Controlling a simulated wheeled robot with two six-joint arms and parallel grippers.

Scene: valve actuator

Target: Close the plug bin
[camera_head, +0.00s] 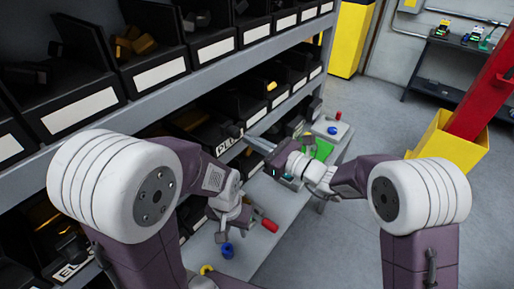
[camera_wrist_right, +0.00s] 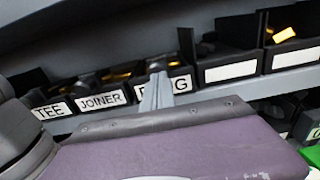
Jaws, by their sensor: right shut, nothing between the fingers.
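The plug bin is a black open-top bin with a white label; the label shows partly as "PLU" in the head view (camera_head: 226,147). In the right wrist view the plug bin (camera_wrist_right: 183,85) shows its label with the middle letters hidden behind my fingers. My right gripper (camera_head: 240,133) is shut and empty, its fingertips at the bin's front; it also shows in the right wrist view (camera_wrist_right: 157,85). I cannot tell whether it touches the bin. My left gripper (camera_head: 232,222) is lower, over the grey work surface; its jaws are unclear.
The tee bin (camera_wrist_right: 50,111) and joiner bin (camera_wrist_right: 101,100) stand left of the plug bin. A grey upper shelf (camera_head: 215,68) with more bins runs above. A red part (camera_head: 270,225) and a blue part (camera_head: 227,250) lie near my left gripper. Open floor is to the right.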

